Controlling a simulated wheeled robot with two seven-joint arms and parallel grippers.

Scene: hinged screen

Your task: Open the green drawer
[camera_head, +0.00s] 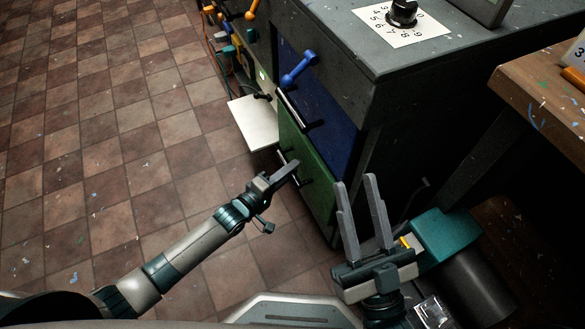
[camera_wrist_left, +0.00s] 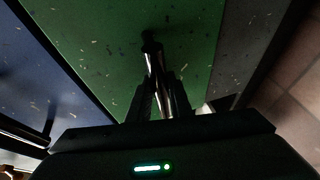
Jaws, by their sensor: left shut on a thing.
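The green drawer (camera_head: 315,190) is low in the dark grey cabinet, below a blue drawer. Its front looks about flush with the cabinet. Its dark bar handle (camera_head: 306,181) is partly covered by my left gripper (camera_head: 291,170). In the left wrist view the green front (camera_wrist_left: 195,40) fills the middle, and the handle (camera_wrist_left: 152,48) runs in between the fingers of my left gripper (camera_wrist_left: 162,95), which is shut on it. My right gripper (camera_head: 356,181) is open and empty, pointing up to the right of the green drawer.
The blue drawer (camera_head: 322,108) has its own bar handle (camera_head: 298,112). A blue lever (camera_head: 298,68) sticks out above it. A white panel (camera_head: 253,122) juts out left of the cabinet. A wooden table (camera_head: 545,95) stands at right. The tiled floor (camera_head: 110,120) at left is clear.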

